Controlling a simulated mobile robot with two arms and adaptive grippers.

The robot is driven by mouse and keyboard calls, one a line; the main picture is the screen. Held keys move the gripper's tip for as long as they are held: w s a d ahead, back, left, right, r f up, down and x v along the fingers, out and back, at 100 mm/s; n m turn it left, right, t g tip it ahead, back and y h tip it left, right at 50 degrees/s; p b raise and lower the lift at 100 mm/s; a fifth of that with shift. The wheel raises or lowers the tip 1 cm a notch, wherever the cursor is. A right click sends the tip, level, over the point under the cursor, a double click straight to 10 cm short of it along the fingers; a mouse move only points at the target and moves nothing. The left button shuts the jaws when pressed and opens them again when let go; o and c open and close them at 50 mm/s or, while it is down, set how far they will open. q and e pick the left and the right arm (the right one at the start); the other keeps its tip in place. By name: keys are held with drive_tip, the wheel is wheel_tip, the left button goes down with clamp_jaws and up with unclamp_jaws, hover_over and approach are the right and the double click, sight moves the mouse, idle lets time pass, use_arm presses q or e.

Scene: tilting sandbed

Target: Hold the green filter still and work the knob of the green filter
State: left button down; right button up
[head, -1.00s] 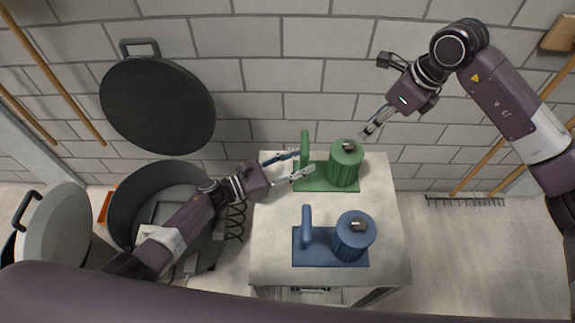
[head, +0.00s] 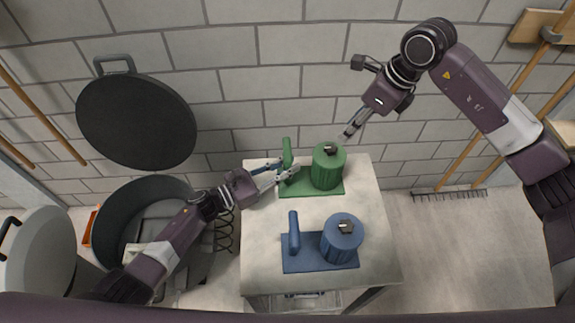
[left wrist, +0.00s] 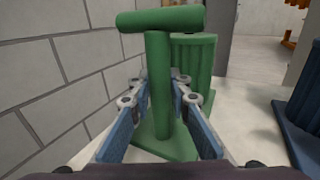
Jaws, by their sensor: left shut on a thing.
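The green filter (head: 326,170) stands at the back of the pale table, a ribbed canister beside a T-shaped handle on one green base. Its small dark-and-silver knob (head: 330,148) sits on top of the canister. My left gripper (head: 285,169) is shut on the handle's upright post (left wrist: 160,90), below the crossbar, one finger on each side in the left wrist view. The canister (left wrist: 194,65) shows partly behind the handle there. My right gripper (head: 346,134) hangs above and to the right of the knob, apart from it; its fingers look close together, their gap unclear.
A similar blue filter (head: 341,238) stands nearer on the same table (head: 262,235). The brick wall (head: 290,70) rises close behind. A large open drum (head: 120,215) is left of the table, under my left arm. A rake (head: 450,194) leans at the right.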

sight(332, 148)
drive_tip(key=o, duration=0.4)
drive_tip(key=shift+s+d+r, duration=0.1)
drive_tip(key=shift+d+r, duration=0.05)
drive_tip(key=shift+r, duration=0.15)
drive_tip(key=shift+m+t, duration=0.4)
drive_tip(key=shift+m, duration=0.4)
drive_tip(key=x, duration=1)
drive_tip(key=shift+s+f, duration=0.15)
drive_tip(key=shift+s, duration=0.25)
drive_tip(key=c, duration=1.1)
